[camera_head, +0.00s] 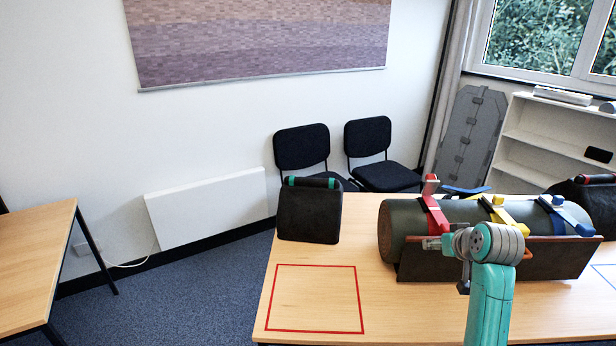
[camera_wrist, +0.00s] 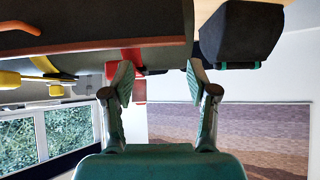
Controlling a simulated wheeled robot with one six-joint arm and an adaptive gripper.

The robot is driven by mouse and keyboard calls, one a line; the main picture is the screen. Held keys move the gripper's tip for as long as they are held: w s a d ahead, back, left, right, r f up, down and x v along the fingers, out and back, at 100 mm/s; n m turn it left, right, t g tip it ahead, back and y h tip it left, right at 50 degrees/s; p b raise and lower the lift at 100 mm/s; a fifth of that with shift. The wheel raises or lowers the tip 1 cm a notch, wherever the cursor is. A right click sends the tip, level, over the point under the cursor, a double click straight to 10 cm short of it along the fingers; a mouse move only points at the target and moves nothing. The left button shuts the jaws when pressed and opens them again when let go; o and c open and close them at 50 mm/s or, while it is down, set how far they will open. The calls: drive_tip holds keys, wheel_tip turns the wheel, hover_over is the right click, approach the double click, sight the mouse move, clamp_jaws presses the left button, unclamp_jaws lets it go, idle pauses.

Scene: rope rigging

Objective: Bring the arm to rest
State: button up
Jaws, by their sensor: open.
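My gripper (camera_wrist: 160,70) is open, with its two green-padded fingers apart and nothing between them. In the head view my teal arm stands in front of a dark green cylinder (camera_head: 400,227), and the gripper end (camera_head: 434,243) shows small and partly hidden at the cylinder's left part. The cylinder lies in a brown cradle (camera_head: 560,262) on the table. A red strap (camera_head: 435,215), a yellow strap (camera_head: 503,216) and a blue strap (camera_head: 567,216) go over it. In the wrist view the red strap (camera_wrist: 138,88) shows behind the fingers; I cannot tell whether they touch.
A black bag (camera_head: 310,215) with green-marked handle stands on the wooden table (camera_head: 380,320), left of the cylinder. A red square outline (camera_head: 315,298) in front of it is empty. Another black bag (camera_head: 601,205) is at the right. Chairs (camera_head: 302,150) and a shelf (camera_head: 550,140) stand behind.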

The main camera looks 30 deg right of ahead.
drive_tip(key=s+a+f+t, duration=0.1)
drive_tip(key=s+a+f, duration=0.1)
drive_tip(key=a+f, duration=1.05)
drive_tip(key=s+a+f+n+t, duration=0.2)
drive_tip(key=s+a+f, duration=0.65)
drive_tip(key=a, duration=0.45)
drive_tip(key=s+a+n+t+y, duration=0.1)
drive_tip(key=s+a, duration=0.4)
drive_tip(key=s, duration=0.2)
drive_tip(key=s+a+y, duration=0.1)
drive_tip(key=s+a, duration=0.3)
drive_tip(key=s, duration=0.3)
drive_tip(key=s+a+r+n+t+y, duration=0.1)
drive_tip(key=s+a+r, duration=0.1)
drive_tip(key=s+r, duration=0.2)
drive_tip(key=s+a+r+n+t+y, duration=0.1)
drive_tip(key=s+a+r, duration=0.2)
drive_tip(key=s, duration=0.6)
drive_tip(key=shift+s+r, duration=0.4)
drive_tip(key=shift+r, duration=0.65)
